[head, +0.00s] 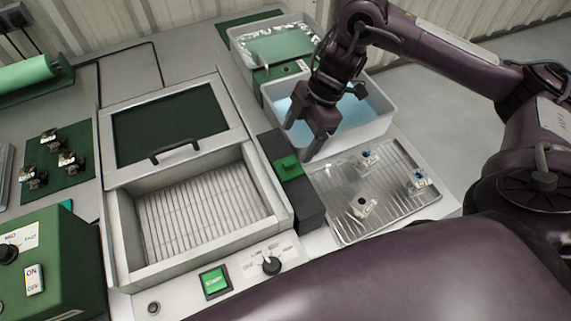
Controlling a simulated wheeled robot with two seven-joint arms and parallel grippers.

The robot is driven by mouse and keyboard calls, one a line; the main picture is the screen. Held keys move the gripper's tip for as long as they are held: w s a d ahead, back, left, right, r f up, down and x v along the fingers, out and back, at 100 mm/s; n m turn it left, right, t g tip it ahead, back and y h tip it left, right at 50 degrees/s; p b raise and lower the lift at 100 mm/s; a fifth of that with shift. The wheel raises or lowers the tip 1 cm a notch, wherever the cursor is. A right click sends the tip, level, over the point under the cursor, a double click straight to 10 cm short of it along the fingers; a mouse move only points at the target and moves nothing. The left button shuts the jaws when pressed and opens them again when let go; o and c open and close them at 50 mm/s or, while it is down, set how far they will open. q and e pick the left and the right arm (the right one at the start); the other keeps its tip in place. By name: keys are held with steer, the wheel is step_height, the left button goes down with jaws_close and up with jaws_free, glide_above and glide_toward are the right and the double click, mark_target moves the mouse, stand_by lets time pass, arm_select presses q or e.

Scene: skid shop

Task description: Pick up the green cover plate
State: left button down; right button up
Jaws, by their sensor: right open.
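A small green piece (288,166) with a raised middle sits on top of a long dark block (290,185) right of the metal basin. A larger flat pale-green surface (281,46) lies within a white-edged tray at the back. I cannot tell for sure which of these is the green cover plate. My right gripper (303,138) is open and points down, a little above and right of the small green piece, over the near edge of the blue-filled bin. Nothing shows between its fingers. My left gripper is out of view.
A blue-filled bin (381,123) stands behind a ribbed metal tray (338,220) holding three small parts. The basin (122,240) has a dark-windowed lid (109,125) with a handle. A green control box (70,270) stands at front left. A dark green mat (75,139) holds small parts.

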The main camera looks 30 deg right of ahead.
mark_target(291, 162)
steer(key=shift+a+f, duration=0.2)
steer(key=shift+f, duration=0.5)
steer(key=shift+s+a+f+b, duration=0.3)
steer(key=shift+f+b, duration=0.05)
steer(key=shift+f, duration=0.3)
steer(key=x, duration=0.2)
steer(key=b+x, duration=0.1)
steer(key=shift+s+d+f, duration=0.2)
steer(key=shift+s, duration=0.1)
steer(key=shift+w+a+f, duration=0.1)
steer(key=shift+a+f, duration=0.15)
steer(key=shift+f, duration=0.25)
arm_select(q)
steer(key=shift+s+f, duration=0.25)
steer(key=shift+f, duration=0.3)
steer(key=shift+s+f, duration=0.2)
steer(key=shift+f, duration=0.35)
arm_select(e)
steer(key=shift+c, duration=0.3)
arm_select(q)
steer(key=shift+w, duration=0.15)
arm_select(e)
steer(key=c, duration=1)
